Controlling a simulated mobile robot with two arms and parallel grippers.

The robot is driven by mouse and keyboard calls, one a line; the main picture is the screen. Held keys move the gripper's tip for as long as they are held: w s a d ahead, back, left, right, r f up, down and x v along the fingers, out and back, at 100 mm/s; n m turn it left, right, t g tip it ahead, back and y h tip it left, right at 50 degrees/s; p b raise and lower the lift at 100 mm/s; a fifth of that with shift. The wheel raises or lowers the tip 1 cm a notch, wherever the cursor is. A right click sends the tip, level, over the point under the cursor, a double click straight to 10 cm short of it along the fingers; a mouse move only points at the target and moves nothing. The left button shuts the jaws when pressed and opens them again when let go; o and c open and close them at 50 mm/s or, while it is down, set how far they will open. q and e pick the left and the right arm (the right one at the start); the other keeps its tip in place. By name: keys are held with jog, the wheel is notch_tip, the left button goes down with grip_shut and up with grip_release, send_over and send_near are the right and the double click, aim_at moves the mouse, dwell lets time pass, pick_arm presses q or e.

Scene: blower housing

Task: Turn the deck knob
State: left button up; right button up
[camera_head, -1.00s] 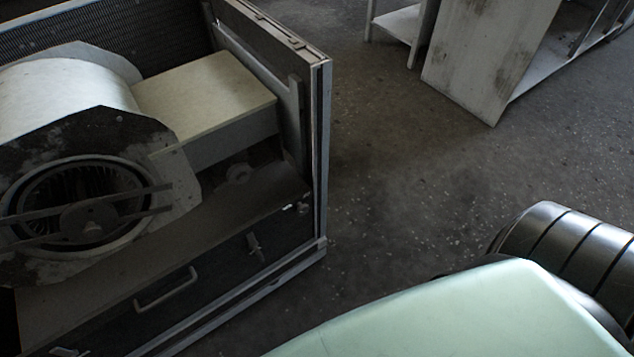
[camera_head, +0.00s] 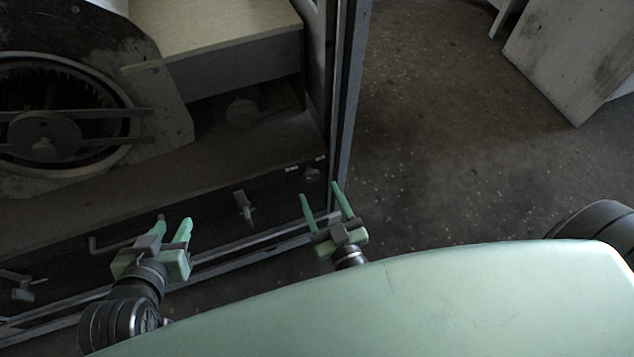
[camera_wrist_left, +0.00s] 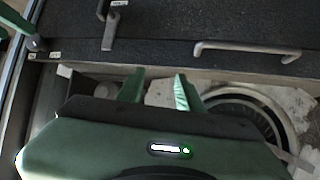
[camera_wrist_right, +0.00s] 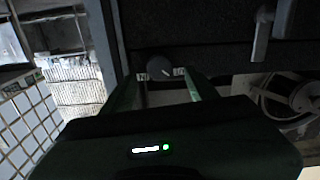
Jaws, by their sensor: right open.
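A small round dark knob (camera_head: 312,174) is on the right end of the dark front panel. In the right wrist view the knob (camera_wrist_right: 160,68) has a pale pointer mark and a small label on each side. My right gripper (camera_head: 320,191) is open, its fingertips lined up to either side of the knob and seemingly just short of it. I cannot tell whether they touch it. My left gripper (camera_head: 174,220) is open and empty in front of the panel's bar handle. The left wrist view shows the knob (camera_wrist_left: 38,43) beside a green finger of my right gripper.
The panel carries a lever latch (camera_head: 243,206) left of the knob and a bar handle (camera_wrist_left: 247,48). Behind it are the round blower (camera_head: 60,120) and a pale box (camera_head: 215,30). A metal frame post (camera_head: 347,100) stands right of the knob. Open floor lies beyond it.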

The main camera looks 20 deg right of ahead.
aim_at(312, 178)
jog(key=shift+w+b, duration=0.3)
jog(key=shift+w, duration=1.85)
grip_shut()
pick_arm(q)
jog(key=w+r+t, duration=0.1)
jog(key=w+d+r+t, duration=0.1)
jog(key=r, duration=0.1)
jog(key=shift+w+d+r+h, duration=0.1)
jog(key=shift+w+d+h, duration=0.05)
jog(key=shift+w+h, duration=0.25)
jog(key=shift+s, duration=0.1)
